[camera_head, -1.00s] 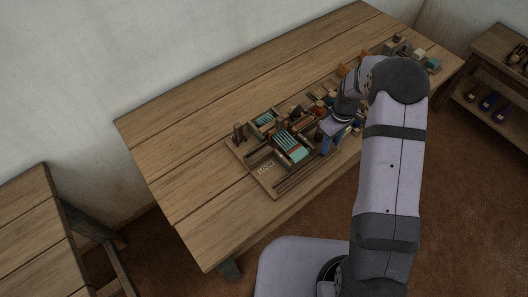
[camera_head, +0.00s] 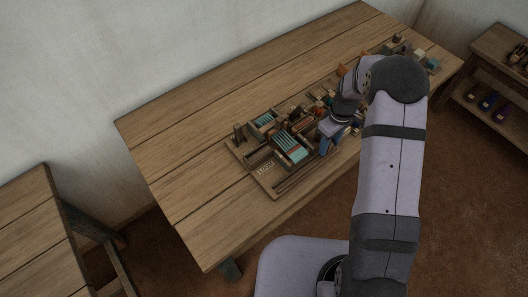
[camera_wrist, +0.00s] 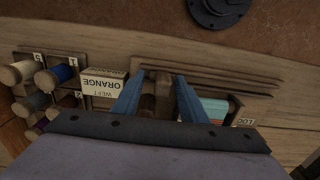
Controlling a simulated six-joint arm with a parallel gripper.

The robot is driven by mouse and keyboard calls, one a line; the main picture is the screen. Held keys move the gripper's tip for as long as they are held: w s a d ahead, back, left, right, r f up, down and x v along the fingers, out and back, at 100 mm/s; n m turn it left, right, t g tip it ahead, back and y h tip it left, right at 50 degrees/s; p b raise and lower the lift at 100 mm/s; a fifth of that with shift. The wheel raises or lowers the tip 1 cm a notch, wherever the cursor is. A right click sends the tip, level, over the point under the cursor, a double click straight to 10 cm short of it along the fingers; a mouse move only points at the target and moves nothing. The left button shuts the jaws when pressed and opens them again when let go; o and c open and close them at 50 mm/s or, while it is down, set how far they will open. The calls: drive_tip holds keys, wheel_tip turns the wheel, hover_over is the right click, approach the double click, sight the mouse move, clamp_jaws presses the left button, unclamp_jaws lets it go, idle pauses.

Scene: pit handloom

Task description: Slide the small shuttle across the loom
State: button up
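In the head view the small loom (camera_head: 290,146), strung with teal threads, sits on a wooden board (camera_head: 270,187) on the table. My gripper (camera_head: 325,147) is low at the loom's right side. In the wrist view its two blue fingers (camera_wrist: 159,80) stand apart, pointing down, on either side of a dark brown wooden piece (camera_wrist: 154,84). I cannot tell whether this piece is the small shuttle, nor whether the fingers touch it. A patch of the teal threads (camera_wrist: 214,107) shows right of the fingers. No shuttle can be made out clearly.
Several thread spools (camera_wrist: 62,73) and a block labelled weft orange (camera_wrist: 104,84) stand left of the fingers in the wrist view. Long thin rails (camera_wrist: 235,79) run along the board's edge. The table's left part (camera_head: 170,150) is clear.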

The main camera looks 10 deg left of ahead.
drive_tip(key=shift+r+p, duration=2.1)
drive_tip(key=shift+r, duration=1)
drive_tip(key=m, duration=0.2)
drive_tip(key=shift+m, duration=0.3)
drive_tip(key=s+f+m+g, duration=0.1)
drive_tip(key=s+m+g, duration=0.35)
drive_tip(key=s, duration=1.25)
drive_tip(key=s+r+m+t+b, duration=0.2)
drive_tip(key=s+r, duration=0.5)
drive_tip(key=s, duration=0.3)
drive_tip(key=shift+w+a+r+t+b, duration=0.15)
drive_tip(key=shift+w+r+t, duration=0.3)
drive_tip(key=shift+r, duration=0.25)
drive_tip(key=shift+w+d+r+t+b, duration=0.1)
drive_tip(key=shift+w+r+t+b, duration=0.1)
drive_tip(key=shift+w+r+t, duration=0.35)
drive_tip(key=shift+w+a+r+t+b, duration=0.15)
drive_tip(key=shift+w+r+t, duration=0.1)
drive_tip(key=shift+w+r, duration=0.45)
